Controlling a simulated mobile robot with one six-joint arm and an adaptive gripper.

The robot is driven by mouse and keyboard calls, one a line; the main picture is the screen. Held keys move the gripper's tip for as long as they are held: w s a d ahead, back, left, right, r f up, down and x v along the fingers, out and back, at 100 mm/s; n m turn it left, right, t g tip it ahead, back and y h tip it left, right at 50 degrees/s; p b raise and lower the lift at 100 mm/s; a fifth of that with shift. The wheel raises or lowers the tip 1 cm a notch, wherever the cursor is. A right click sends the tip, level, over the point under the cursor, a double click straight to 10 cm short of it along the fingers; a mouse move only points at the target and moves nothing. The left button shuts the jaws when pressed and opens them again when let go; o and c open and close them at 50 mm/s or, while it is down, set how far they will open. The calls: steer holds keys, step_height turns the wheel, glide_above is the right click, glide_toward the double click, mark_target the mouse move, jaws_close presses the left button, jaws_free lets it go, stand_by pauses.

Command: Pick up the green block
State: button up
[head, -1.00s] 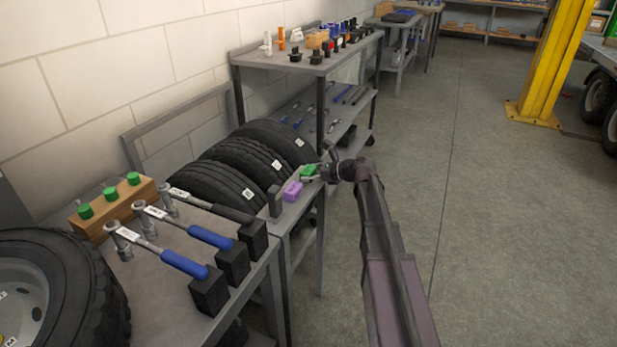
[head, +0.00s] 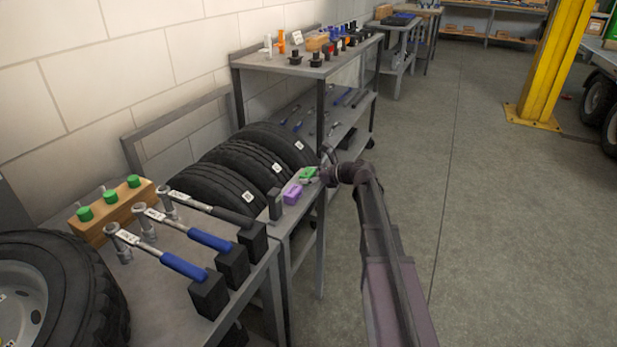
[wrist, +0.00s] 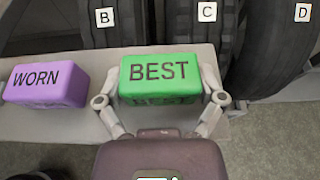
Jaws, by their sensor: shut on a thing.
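The green block (wrist: 158,75), lettered "BEST", is in the middle of the wrist view. My gripper (wrist: 160,101) has one finger at its left end and one at its right end and is shut on it. In the head view the green block (head: 308,173) is at the far end of the narrow grey shelf (head: 296,212), with my gripper (head: 318,172) reaching it from the right. Whether the block rests on the shelf or is just clear of it, I cannot tell.
A purple block (wrist: 47,85) lettered "WORN" lies left of the green one. A dark block (head: 275,204) stands nearer. Tyres (head: 240,170) marked with letters stand behind the shelf. A bench (head: 160,290) with torque wrenches is at the front left. Open floor (head: 480,200) lies to the right.

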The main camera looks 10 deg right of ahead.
mark_target(308, 172)
step_height(308, 172, up, 4)
steer(key=p, duration=0.4)
steer(key=shift+s, duration=0.1)
steer(key=s+a+p, duration=0.1)
steer(key=s, duration=1.4)
steer(key=shift+s+a+r, duration=0.35)
steer(key=shift+r, duration=0.1)
